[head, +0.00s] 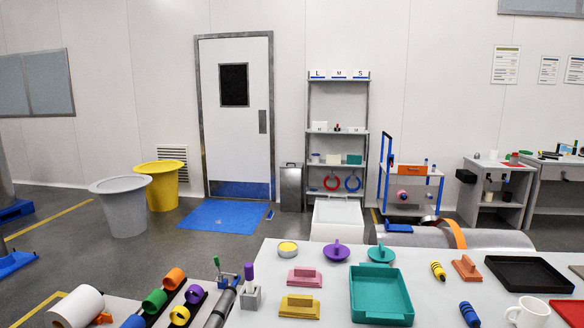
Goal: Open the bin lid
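A slim grey metal bin (291,189) stands on the floor to the right of the door, and its top looks closed. A white box-shaped container (337,230) stands nearer, behind the table's far edge; I cannot tell whether its pale top is a lid. A grey round tub (124,211) and a yellow round tub (160,190) stand at the left; no lid shows on either. Neither of my grippers is in view.
A white table (335,287) in front holds a teal tray (381,294), a black tray (528,273), a white mug (528,311) and several handled blocks. A shelf rack (338,131) stands by the wall. A blue mat (223,215) lies before the door (236,137).

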